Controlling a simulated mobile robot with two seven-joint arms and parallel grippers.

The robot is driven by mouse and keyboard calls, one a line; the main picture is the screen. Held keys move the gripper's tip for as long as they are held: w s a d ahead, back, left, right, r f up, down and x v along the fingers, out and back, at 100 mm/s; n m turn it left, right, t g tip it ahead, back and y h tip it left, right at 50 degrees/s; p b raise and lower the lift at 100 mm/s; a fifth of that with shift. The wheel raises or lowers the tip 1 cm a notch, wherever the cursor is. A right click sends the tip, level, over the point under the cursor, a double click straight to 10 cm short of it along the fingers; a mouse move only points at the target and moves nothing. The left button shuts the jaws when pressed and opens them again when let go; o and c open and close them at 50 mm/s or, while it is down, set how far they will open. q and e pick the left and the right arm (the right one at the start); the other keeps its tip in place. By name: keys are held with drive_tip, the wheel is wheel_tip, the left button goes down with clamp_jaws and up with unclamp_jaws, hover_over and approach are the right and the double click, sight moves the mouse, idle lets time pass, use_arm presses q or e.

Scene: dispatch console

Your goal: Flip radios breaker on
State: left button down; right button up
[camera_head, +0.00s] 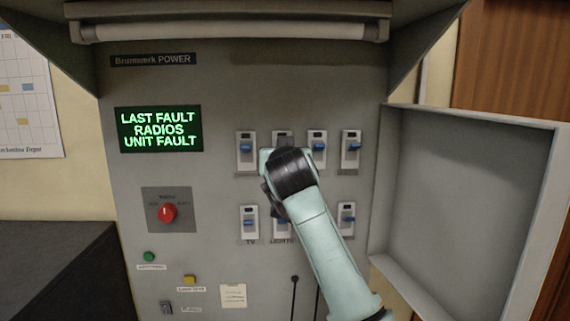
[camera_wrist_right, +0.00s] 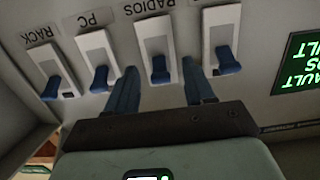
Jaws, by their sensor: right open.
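The radios breaker (camera_wrist_right: 152,30) is a white plate with a blue lever, labelled RADIOS, upside down in the right wrist view. In the head view it is second from left in the top row (camera_head: 282,135), mostly hidden behind my right wrist. My right gripper (camera_wrist_right: 159,70) is open, its two blue fingers reaching toward the panel on either side of the radios lever (camera_wrist_right: 160,70). I cannot tell whether a finger touches it, or whether the lever is up or down. The green display (camera_head: 159,129) reads LAST FAULT RADIOS UNIT FAULT. My left gripper is not in view.
The PC breaker (camera_wrist_right: 96,50) and RACK breaker (camera_wrist_right: 50,66) are on one side of the radios breaker, another breaker (camera_wrist_right: 222,32) on the other. A lower breaker row is partly behind my arm. The open cabinet door (camera_head: 470,190) stands at the right. A red knob (camera_head: 167,212) is at left.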

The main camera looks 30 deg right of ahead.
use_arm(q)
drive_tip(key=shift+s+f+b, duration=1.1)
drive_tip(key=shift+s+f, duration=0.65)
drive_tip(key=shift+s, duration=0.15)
use_arm(e)
drive_tip(key=v, duration=1.2)
drive_tip(key=shift+d+f, duration=0.15)
